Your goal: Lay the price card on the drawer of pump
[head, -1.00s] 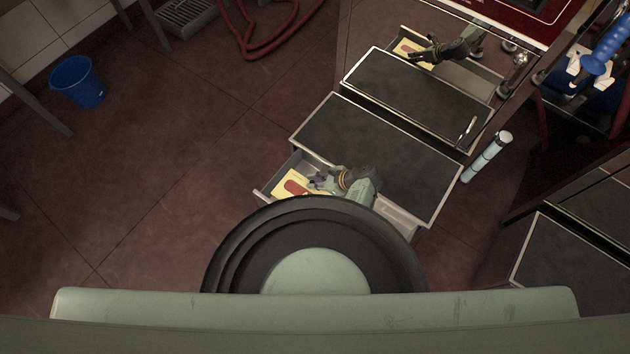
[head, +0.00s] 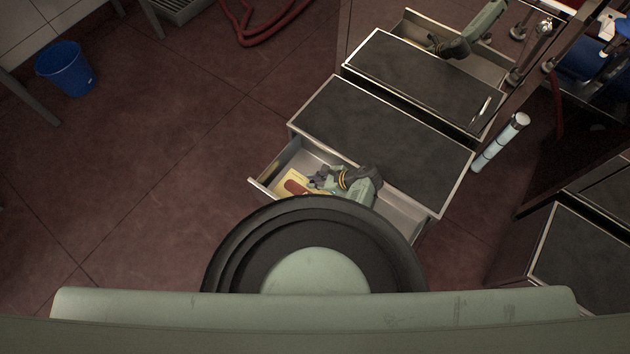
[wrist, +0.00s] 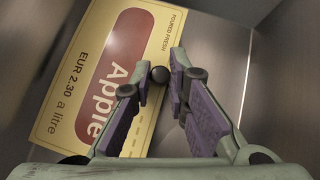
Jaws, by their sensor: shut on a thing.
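The price card (head: 295,185) is yellow with a red oval. In the wrist view the card (wrist: 105,75) reads "Apple" and "EUR 2.30 a litre". My gripper (head: 318,179) is shut on the card, with a small dark knob between its purple-padded fingers (wrist: 163,76) at the card's right side. The pump's drawer (head: 400,214) is pulled open, and the card is over its left part. Bare metal drawer walls surround the card in the wrist view. I cannot tell whether the card touches the drawer floor. My round dark body part hides the near side of the drawer.
The dark-topped cabinet (head: 380,140) stands just behind the drawer. A shiny panel behind it seems to mirror the cabinet and my arm. A pale cylinder (head: 500,143) stands at its right, and another dark-topped unit (head: 585,260) farther right. A blue bucket (head: 66,70) sits on open floor at left.

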